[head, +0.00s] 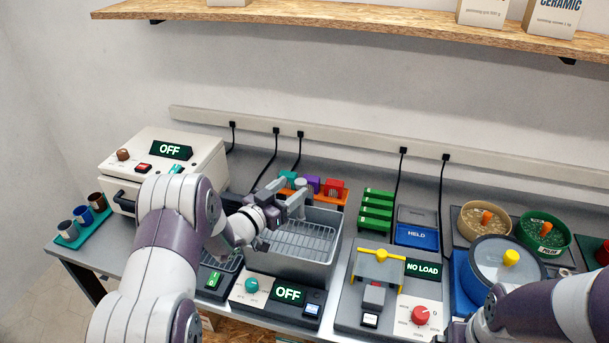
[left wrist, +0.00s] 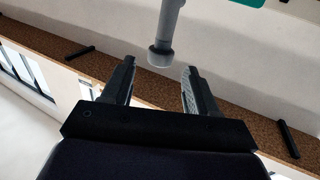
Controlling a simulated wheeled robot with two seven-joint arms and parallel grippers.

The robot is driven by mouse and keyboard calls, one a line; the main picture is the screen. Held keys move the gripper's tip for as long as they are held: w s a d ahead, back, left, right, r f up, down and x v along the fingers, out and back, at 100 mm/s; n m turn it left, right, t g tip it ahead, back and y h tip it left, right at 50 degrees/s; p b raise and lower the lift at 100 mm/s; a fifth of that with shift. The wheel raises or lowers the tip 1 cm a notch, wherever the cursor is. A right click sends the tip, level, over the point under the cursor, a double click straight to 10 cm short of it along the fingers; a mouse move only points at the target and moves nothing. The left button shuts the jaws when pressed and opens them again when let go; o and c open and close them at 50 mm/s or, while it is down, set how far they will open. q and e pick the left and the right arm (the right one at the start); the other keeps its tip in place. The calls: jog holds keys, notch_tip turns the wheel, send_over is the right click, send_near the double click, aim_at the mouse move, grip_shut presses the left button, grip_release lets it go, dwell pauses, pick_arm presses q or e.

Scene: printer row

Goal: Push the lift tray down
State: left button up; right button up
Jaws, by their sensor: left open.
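The lift tray (head: 305,238) is a grey wire basket in the open grey tank of the middle machine, whose display reads OFF (head: 288,294). It appears to sit high in the tank. A grey post with a round cap (left wrist: 160,56) shows in the left wrist view, just beyond and between my fingertips, apart from them. My left gripper (head: 285,194) is open and empty above the tank's back left part; it also shows in the left wrist view (left wrist: 158,72). My left arm hides part of the tank's left side. My right arm enters at lower right; its fingers are not visible.
An orange rack (head: 325,190) with coloured pieces stands behind the tank. A white machine (head: 165,165) and a cup rack (head: 80,228) stand left. A yellow-topped press (head: 380,256), a blue-based drum (head: 505,262) and bowls (head: 486,220) stand right. A shelf (head: 380,22) runs above.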

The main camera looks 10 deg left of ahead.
aim_at(302, 180)
pick_arm(q)
jog(key=p+x, duration=0.1)
jog(key=x, duration=0.4)
jog(key=shift+d, duration=0.1)
jog(key=shift+w, duration=0.55)
jog(key=shift+w+d, duration=0.15)
jog(key=shift+d, duration=0.2)
